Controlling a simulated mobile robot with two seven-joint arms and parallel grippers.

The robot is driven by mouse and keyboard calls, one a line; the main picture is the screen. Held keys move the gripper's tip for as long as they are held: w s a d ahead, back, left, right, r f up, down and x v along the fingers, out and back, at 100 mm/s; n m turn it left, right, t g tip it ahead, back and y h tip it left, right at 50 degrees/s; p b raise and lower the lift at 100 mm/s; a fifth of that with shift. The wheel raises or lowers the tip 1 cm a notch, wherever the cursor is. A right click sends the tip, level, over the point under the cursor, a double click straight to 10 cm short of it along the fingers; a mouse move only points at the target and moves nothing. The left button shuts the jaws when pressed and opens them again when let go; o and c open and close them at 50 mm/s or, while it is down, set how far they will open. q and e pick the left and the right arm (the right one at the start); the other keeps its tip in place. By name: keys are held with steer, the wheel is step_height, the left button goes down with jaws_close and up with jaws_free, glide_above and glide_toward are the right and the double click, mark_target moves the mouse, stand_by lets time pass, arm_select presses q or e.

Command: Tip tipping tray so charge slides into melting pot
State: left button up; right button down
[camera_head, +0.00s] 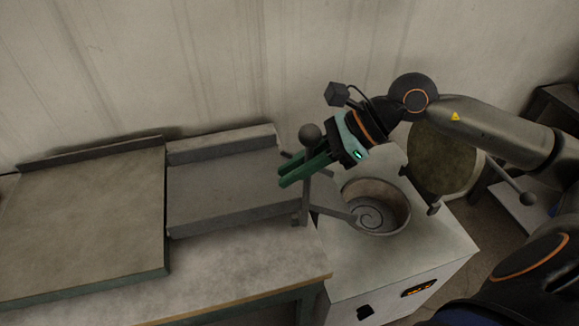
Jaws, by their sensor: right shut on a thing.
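The tipping tray (222,193) is a grey, low-walled tray on the bench left of the pot; it looks flat or nearly so. No charge can be made out on it. A grey upright lever (304,207) with a ball knob (309,134) stands at its right end. My right gripper (288,178) is shut on the lever below the knob; its green fingers hide part of the rod. The round melting pot (376,206) is open, set in a white housing, with a spiral visible inside at the bottom. My left gripper is not in view.
A round lid (447,158) stands tilted up behind the pot, with a ball-ended handle (528,198) to its right. A flat grey surface (80,220) lies left of the tray. The front of the bench (240,270) is clear. A wall rises behind.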

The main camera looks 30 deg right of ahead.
steer(key=shift+a, duration=0.1)
stand_by(0.4)
steer(key=c, duration=0.8)
jaws_free()
steer(key=shift+a, duration=0.1)
steer(key=shift+c, duration=0.2)
arm_select(q)
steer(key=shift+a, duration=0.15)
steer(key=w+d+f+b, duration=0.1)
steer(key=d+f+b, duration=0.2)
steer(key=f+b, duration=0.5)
steer(key=b, duration=0.4)
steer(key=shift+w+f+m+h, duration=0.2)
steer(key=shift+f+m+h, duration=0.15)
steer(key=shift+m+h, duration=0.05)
arm_select(e)
steer(key=v, duration=1.2)
steer(key=shift+r, duration=0.2)
